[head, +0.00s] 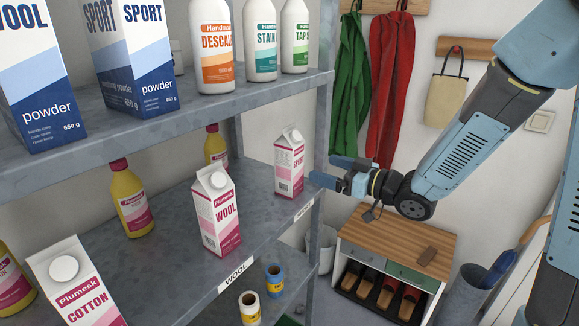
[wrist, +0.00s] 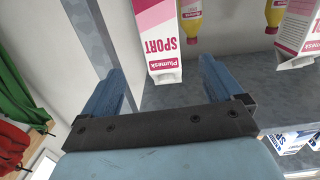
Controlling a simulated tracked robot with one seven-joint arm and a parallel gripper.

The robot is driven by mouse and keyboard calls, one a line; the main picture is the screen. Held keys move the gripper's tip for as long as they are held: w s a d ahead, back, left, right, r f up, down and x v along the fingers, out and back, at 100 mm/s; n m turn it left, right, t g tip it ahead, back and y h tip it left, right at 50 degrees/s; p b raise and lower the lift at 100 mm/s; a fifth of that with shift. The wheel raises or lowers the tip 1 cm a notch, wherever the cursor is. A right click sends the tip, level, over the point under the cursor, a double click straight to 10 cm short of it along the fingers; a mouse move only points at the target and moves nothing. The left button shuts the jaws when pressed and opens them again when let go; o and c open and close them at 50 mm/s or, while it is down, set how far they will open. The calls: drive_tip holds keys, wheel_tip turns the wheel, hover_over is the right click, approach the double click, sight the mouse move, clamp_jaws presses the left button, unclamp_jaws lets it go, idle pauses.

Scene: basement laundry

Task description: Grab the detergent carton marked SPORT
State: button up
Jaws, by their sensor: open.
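A white and pink gable-top carton marked SPORT (head: 289,166) stands upright at the right end of the middle shelf (head: 262,205). My gripper (head: 325,169) is open and empty just right of it, its fingers pointing toward the carton with a small gap. In the wrist view the SPORT carton (wrist: 157,40) appears upside down, ahead of and between the open fingers (wrist: 161,66). I cannot tell there whether its near edge is between the fingertips.
A WOOL carton (head: 215,210) stands left of the SPORT carton, and a COTTON carton (head: 75,285) is further left. Yellow bottles (head: 131,200) stand behind. The shelf's corner post (head: 317,225) is close to my gripper. A wooden-topped shoe cabinet (head: 395,240) is below right.

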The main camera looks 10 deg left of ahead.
sight(298, 160)
drive_tip(key=shift+y, duration=0.3)
drive_tip(key=x, duration=0.8)
drive_tip(key=shift+s+a, duration=0.25)
drive_tip(key=shift+a, duration=0.05)
drive_tip(key=shift+w+r+x, duration=0.15)
drive_tip(key=shift+x, duration=1.25)
drive_tip(key=shift+w+r+x, duration=0.15)
drive_tip(key=shift+w+x, duration=0.05)
drive_tip(key=shift+x, duration=1.25)
drive_tip(key=shift+d, duration=0.15)
drive_tip(key=shift+c, duration=0.3)
drive_tip(key=c, duration=1.5)
drive_tip(key=shift+o, duration=0.2)
